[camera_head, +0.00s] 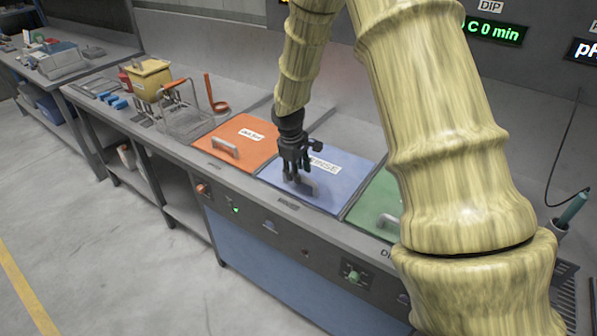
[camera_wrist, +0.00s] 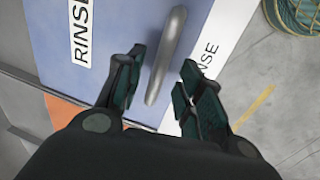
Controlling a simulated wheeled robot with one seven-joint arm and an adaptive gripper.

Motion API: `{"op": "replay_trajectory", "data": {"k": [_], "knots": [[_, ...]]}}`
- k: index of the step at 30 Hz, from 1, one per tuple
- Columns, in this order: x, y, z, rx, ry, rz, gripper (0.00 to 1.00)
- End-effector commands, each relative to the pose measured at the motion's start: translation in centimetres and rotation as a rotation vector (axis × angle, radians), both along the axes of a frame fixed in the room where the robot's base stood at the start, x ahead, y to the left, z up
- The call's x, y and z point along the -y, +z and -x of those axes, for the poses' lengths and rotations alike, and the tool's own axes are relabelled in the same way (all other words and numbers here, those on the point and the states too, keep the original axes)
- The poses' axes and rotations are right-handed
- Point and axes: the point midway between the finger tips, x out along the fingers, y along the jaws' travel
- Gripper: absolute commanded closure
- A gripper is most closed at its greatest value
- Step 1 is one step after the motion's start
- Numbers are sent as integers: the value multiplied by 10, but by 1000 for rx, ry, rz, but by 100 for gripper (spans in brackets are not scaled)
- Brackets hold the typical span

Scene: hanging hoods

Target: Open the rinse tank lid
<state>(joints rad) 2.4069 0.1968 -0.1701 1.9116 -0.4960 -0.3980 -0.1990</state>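The rinse tank lid (camera_head: 331,183) is a blue panel lying flat and shut in the counter, with a white RINSE label (camera_head: 323,165). Its grey bar handle (camera_head: 306,186) is near the front edge. In the wrist view the lid (camera_wrist: 115,35) shows the handle (camera_wrist: 166,55) running between my two fingers. My gripper (camera_head: 298,175) is above the handle, pointing down. In the wrist view my gripper (camera_wrist: 162,85) is open, with a finger on each side of the handle and gaps visible. Whether the fingertips reach down beside the bar is hard to tell.
An orange lid (camera_head: 236,141) with a handle is left of the blue lid, and a green lid (camera_head: 377,207) is right, partly hidden by my arm. A wire basket (camera_head: 186,120) and yellow container (camera_head: 150,78) stand farther left. The front panel has knobs (camera_head: 353,275).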

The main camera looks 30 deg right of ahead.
Motion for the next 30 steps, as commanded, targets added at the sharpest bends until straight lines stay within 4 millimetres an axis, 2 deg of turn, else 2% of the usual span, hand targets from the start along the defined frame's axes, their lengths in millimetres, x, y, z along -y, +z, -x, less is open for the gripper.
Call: {"op": "replay_trajectory", "data": {"k": [6,17,23,30], "knots": [[3,-14,0,-2,0,0,63],[3,-16,-1,0,-1,0,63],[3,-16,-1,0,-1,0,99],[3,-16,-1,0,-1,0,100]]}}
